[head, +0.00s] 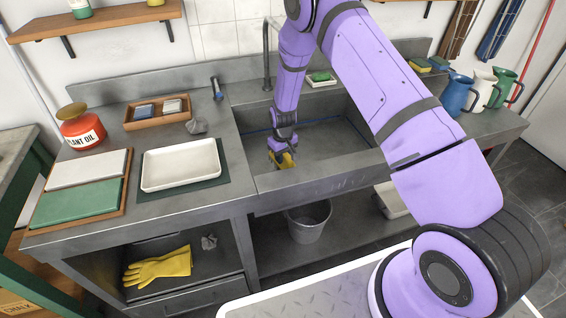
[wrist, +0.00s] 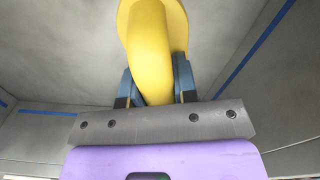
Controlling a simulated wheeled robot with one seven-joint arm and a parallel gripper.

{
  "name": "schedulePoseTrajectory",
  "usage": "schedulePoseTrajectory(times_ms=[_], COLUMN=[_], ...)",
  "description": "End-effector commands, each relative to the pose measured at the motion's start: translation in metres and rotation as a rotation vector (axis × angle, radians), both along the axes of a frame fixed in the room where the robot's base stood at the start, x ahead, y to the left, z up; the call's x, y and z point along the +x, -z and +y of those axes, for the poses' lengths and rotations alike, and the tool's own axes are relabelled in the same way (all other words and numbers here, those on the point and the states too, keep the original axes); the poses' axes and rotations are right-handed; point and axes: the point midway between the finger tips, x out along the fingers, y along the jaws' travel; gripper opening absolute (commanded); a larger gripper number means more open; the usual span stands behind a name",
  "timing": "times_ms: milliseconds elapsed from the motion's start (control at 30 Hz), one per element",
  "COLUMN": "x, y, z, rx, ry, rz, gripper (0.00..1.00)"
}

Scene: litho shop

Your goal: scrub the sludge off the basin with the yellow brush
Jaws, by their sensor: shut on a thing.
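The yellow brush (head: 282,160) is in my gripper (head: 283,150), low inside the grey basin (head: 335,148) near its front left part. In the wrist view the brush's yellow handle (wrist: 150,50) stands between the two blue fingers of my gripper (wrist: 157,85), which are shut on it. The brush's bristles are hidden, and I cannot tell whether they touch the basin floor. A blue line runs along the basin walls (wrist: 50,112). I cannot make out any sludge on the visible grey surfaces.
A white tray (head: 181,165) and a red plant oil can (head: 82,127) stand on the counter left of the basin. Blue, white and green jugs (head: 457,95) stand at the right. A bucket (head: 308,222) is on the shelf below. The tap (head: 267,60) rises behind the basin.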

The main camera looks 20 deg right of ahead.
Motion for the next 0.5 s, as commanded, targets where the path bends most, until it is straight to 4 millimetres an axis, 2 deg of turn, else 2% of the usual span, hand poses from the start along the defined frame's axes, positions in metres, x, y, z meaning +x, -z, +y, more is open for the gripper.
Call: schedulePoseTrajectory(times_ms=[300,500], x=[0.005,0.005], y=[-0.026,-0.028], z=[-0.001,-0.001], rx=[0.001,0.0], ry=[0.001,0.001], rz=[-0.002,-0.001], gripper=[0.05,0.05])
